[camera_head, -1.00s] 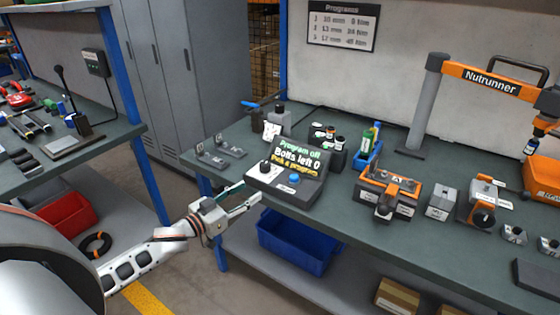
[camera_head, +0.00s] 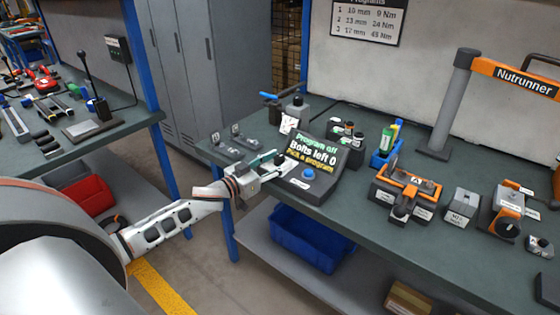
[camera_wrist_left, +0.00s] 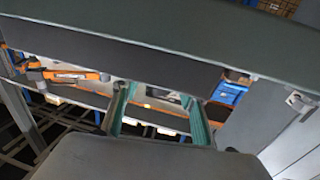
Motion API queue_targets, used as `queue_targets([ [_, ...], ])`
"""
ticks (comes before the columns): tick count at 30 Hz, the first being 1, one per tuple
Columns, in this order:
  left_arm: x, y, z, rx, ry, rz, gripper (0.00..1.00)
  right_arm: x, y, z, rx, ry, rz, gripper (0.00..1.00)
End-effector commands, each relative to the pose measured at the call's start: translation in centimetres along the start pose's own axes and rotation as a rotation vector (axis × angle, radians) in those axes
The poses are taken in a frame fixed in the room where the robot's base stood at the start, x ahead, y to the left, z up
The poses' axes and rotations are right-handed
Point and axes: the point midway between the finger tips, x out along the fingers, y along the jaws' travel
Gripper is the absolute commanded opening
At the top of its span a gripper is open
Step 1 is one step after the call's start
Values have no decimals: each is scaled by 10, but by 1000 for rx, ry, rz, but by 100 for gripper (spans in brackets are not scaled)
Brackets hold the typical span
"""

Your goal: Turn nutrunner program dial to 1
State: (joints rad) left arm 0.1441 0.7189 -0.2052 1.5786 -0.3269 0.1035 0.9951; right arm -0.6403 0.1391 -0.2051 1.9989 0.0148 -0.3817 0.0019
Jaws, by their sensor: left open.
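The nutrunner program box (camera_head: 318,188) sits near the front left edge of the right-hand bench. Its screen (camera_head: 318,148) reads "Program off", "Bolts left 0", "Pick a program". A blue button (camera_head: 309,173) is on its front panel. My left gripper (camera_head: 280,159) reaches over the left part of this panel, with its fingers open around or just above the dial's place. The black dial is mostly hidden by the fingers, so I cannot tell contact or its setting. In the left wrist view the two greenish fingers (camera_wrist_left: 158,95) are spread apart. My right gripper is not in view.
A programs sign (camera_head: 358,18) hangs on the wall. Small grey fixtures (camera_head: 238,143) lie left of the box, and a white card (camera_head: 289,123) and dark holders stand behind it. A blue bin (camera_head: 308,238) is below.

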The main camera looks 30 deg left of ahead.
Motion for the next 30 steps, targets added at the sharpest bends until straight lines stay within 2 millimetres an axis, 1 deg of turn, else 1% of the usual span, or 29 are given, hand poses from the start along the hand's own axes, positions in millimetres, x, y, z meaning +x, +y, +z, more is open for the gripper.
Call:
queue_targets([
  [4, 9, 0, 0, 1, 0, 0, 43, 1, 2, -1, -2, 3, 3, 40],
  [13, 10, 0, 0, 1, -1, 0, 43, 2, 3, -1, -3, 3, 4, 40],
  [14, 10, 0, 0, 1, -1, 0, 40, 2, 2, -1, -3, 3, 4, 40],
  [15, 10, 0, 0, 1, -1, 0, 30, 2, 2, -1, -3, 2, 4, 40],
  [17, 10, 0, 0, 1, -1, 0, 14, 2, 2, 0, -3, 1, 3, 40],
  [18, 10, 0, 0, 1, -1, 0, 4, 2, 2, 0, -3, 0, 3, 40],
  [25, 10, 0, 0, 1, -1, 6, 3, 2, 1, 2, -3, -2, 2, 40],
  [30, 10, -1, 0, 4, -1, 45, 3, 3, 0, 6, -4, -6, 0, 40],
])
